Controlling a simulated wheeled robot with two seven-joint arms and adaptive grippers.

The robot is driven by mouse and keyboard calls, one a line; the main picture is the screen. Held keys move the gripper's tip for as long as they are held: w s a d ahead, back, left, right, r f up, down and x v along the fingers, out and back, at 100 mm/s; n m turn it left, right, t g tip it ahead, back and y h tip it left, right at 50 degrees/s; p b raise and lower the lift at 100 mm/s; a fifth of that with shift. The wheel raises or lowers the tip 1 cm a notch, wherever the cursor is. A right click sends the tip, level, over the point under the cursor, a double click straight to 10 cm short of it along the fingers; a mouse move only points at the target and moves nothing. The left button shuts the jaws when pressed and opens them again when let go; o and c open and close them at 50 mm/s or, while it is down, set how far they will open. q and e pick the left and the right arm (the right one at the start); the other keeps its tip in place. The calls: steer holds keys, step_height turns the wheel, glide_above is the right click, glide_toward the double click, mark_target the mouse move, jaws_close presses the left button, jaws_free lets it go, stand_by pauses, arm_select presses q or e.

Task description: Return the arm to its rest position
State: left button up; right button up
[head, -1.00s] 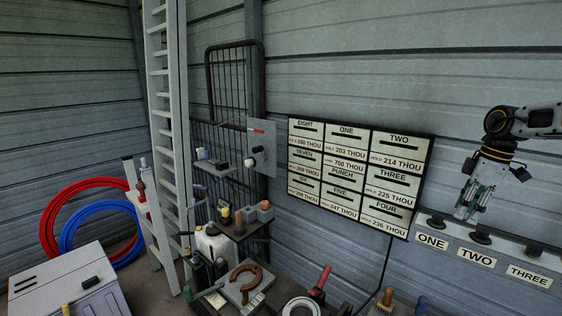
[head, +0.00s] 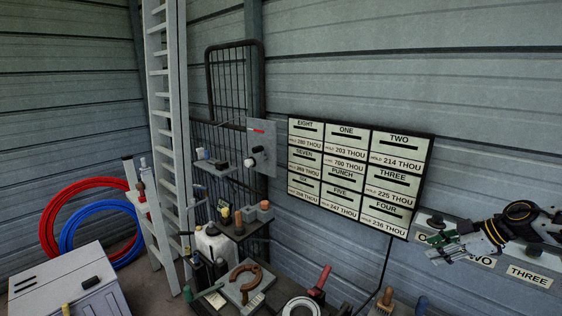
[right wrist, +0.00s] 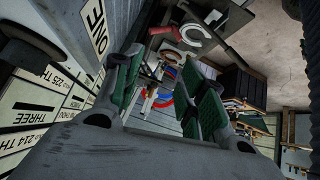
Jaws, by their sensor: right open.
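My right gripper (head: 436,243) is at the right of the head view, in front of the rail with the ONE, TWO and THREE labels. Its arm comes in from the right edge and the gripper points left. In the right wrist view its two green-padded fingers (right wrist: 163,92) stand apart with nothing between them. The gripper covers part of the ONE and TWO labels in the head view. My left gripper is not in view.
A label board (head: 432,178) hangs on the wall left of my right gripper. Below is a bench with a horseshoe (head: 235,272) and a red-handled tool (head: 321,280). A ladder (head: 168,100), hoses (head: 60,190) and a white cabinet (head: 40,290) stand at left.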

steer(key=s+a+f+m+t+h, duration=0.3)
steer(key=f+m+t, duration=0.1)
steer(key=f, duration=0.5)
steer(key=s+a+f+m+t+h, duration=0.2)
steer(key=s+a+f+m+t, duration=0.1)
steer(key=f, duration=0.5)
steer(key=s+a+f+m+g, duration=0.1)
steer(key=s+a+f+g, duration=0.3)
steer(key=s+a, duration=0.6)
steer(key=s+a+f+m+g, duration=0.1)
steer(key=s+a+f+g, duration=0.1)
steer(key=s+a+g, duration=0.65)
steer(key=s+d+f+t+b, duration=0.1)
steer(key=s+f+b, duration=0.2)
steer(key=f, duration=1.6)
steer(key=s+d+f+t+b, duration=0.1)
steer(key=s+f+b, duration=0.1)
steer(key=f, duration=1.7)
steer(key=s+d+f+b, duration=0.2)
steer(key=s+f, duration=0.9)
steer(key=f, duration=0.1)
steer(key=s+d+f+g+h+b, duration=0.1)
steer(key=s+d+f+b, duration=0.1)
steer(key=s+f, duration=0.9)
steer(key=shift+d+f+b, duration=0.25)
steer(key=shift+f+b, duration=0.25)
steer(key=shift+f, duration=0.15)
